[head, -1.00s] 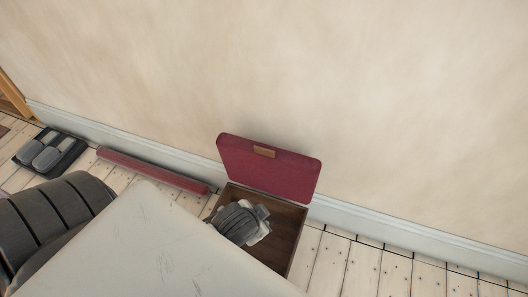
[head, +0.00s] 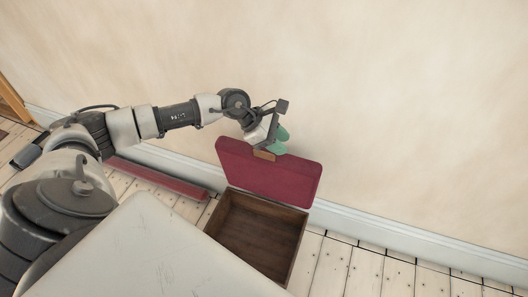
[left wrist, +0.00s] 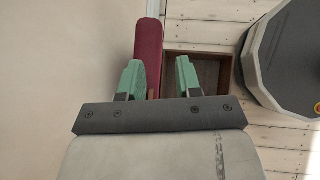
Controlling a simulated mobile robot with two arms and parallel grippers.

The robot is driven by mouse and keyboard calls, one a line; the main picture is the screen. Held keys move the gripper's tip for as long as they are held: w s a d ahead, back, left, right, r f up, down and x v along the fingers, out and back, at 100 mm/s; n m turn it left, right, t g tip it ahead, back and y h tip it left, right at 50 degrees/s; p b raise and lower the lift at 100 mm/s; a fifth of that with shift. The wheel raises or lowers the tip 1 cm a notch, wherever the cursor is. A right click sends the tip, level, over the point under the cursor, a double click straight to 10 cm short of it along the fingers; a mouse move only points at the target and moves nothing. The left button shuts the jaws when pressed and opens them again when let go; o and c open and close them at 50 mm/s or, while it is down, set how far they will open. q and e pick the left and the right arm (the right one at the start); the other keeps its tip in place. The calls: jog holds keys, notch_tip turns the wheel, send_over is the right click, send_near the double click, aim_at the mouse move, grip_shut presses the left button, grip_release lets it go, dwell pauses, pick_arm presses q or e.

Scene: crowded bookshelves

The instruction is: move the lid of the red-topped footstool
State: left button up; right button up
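The footstool's red lid (head: 262,174) stands raised at the back of its brown wooden box (head: 255,237), which is open and looks empty. The lid's small tan tab (head: 264,156) sits near its upper edge. My left gripper (head: 281,140) is at the lid's upper edge, against the wall side. In the left wrist view, its two green fingers (left wrist: 158,75) are spread apart. The lid (left wrist: 149,50) shows edge-on between and beyond them, with the box (left wrist: 210,72) to its right. I cannot tell whether a finger touches the lid. My right gripper is not in view.
The plain wall (head: 400,120) and its white baseboard (head: 380,233) run close behind the footstool. A long red bar-like object (head: 160,179) lies along the baseboard to the left. Plank floor to the right (head: 350,265) is clear.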

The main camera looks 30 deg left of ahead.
pick_arm(q)
jog(key=a+m+g+y, duration=0.15)
jog(key=a+y, duration=0.25)
jog(key=a, duration=0.5)
jog(key=b, duration=0.1)
send_over(263, 152)
jog(key=s+a, duration=0.1)
jog(key=a, duration=0.1)
notch_tip(263, 152, down, 5)
jog(key=shift+s+d+r, duration=0.1)
jog(key=x, duration=0.4)
jog(key=shift+b, duration=0.35)
jog(key=shift+x, duration=0.9)
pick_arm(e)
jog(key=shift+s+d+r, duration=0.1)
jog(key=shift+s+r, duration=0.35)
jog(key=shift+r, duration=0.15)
pick_arm(q)
grip_shut()
